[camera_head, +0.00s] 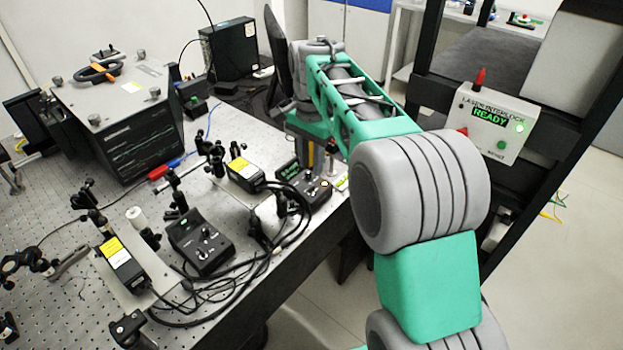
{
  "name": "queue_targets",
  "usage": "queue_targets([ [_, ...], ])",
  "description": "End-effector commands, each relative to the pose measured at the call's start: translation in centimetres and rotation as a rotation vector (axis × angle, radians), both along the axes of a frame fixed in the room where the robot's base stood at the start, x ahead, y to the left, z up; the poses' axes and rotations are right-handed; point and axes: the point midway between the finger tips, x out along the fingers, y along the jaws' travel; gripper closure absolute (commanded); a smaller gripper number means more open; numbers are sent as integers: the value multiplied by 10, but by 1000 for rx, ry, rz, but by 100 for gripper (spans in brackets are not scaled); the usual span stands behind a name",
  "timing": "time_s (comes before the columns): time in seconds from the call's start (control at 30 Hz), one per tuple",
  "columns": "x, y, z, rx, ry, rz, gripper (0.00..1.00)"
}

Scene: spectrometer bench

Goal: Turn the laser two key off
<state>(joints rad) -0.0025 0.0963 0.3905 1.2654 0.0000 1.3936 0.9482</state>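Two black laser control boxes with small knobs or keys on top stand on the perforated bench. The nearer control box (200,244) is in clear view. The farther control box (305,187) shows a green lit display. I cannot read which one is laser two, and the key positions are too small to tell. A black laser head with a yellow label (122,262) lies by the nearer box, and a similar laser head (244,173) by the farther one. My gripper (320,160) points down just above the farther control box. Its fingertips are small and partly hidden, so contact and opening are unclear.
A white interlock box (492,122) reads "LASER INTERLOCK READY" on a black rack post at right. Black cables (268,245) run between the boxes. Optics posts (180,195) stand around them. A large black instrument (120,115) fills the back left. Bare floor lies at right.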

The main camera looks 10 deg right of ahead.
Motion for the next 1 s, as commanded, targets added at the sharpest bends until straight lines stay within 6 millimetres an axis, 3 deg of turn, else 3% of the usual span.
queue_targets([
  [0.4, -1, 0, -67, 0, -2, 2, 72],
  [0.7, 0, 0, -73, 0, -4, 3, 72],
  [1.0, 0, 0, -73, 0, -4, 3, 96],
])
